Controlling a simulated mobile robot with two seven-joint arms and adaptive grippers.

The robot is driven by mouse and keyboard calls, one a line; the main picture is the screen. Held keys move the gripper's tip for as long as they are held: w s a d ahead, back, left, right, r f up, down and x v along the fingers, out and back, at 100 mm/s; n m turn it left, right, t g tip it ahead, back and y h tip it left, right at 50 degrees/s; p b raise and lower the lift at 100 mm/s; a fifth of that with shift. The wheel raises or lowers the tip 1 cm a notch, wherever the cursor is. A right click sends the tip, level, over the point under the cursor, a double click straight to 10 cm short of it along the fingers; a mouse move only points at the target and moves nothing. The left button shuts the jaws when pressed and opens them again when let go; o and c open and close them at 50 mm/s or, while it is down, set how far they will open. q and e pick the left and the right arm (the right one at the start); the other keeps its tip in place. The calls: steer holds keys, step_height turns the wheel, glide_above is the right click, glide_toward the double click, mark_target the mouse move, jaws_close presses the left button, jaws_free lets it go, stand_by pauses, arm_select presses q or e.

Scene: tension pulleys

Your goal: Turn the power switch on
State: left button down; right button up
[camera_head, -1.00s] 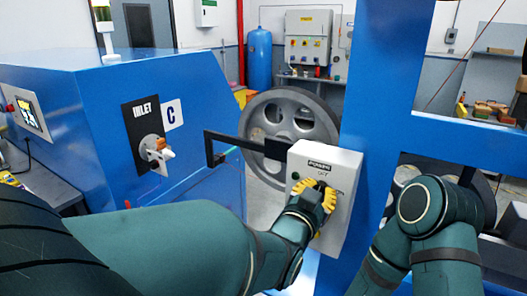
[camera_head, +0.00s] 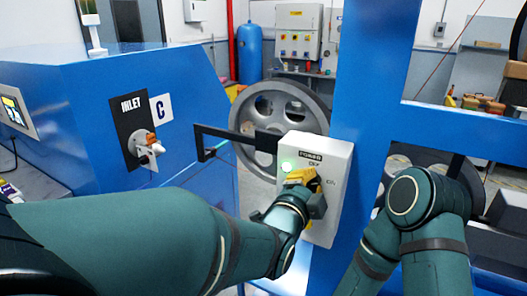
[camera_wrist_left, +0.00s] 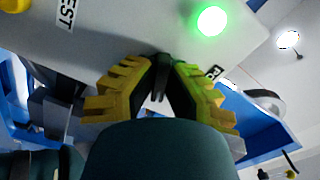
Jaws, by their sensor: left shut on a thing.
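The power switch box (camera_head: 334,172) is a white box with a POWER label, mounted beside a blue post. Its round indicator lamp (camera_head: 287,167) glows green, and the lamp is also lit in the left wrist view (camera_wrist_left: 211,20). My left gripper (camera_head: 306,181) has yellow fingers and is at the front of the box, turned sideways. In the left wrist view its fingers close around the black switch knob (camera_wrist_left: 160,78). The knob is mostly hidden by the fingers in the head view. My right arm shows at the right, but its gripper is out of view.
A blue cabinet with an INLET valve (camera_head: 146,146) stands at the left. A black bracket (camera_head: 236,136) sticks out left of the box. A large grey wheel (camera_head: 277,112) stands behind it. The blue post (camera_head: 370,90) is close on the right.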

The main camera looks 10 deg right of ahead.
arm_select(q)
steer(key=shift+w+r+m+p, duration=0.1)
steer(key=shift+r+m+p, duration=0.05)
steer(key=shift+m, duration=1)
steer(key=shift+r+m+p, duration=0.15)
steer(key=shift+m, duration=1)
steer(key=c, duration=1)
jaws_free()
steer(key=shift+w+f, duration=0.1)
steer(key=shift+f, duration=0.15)
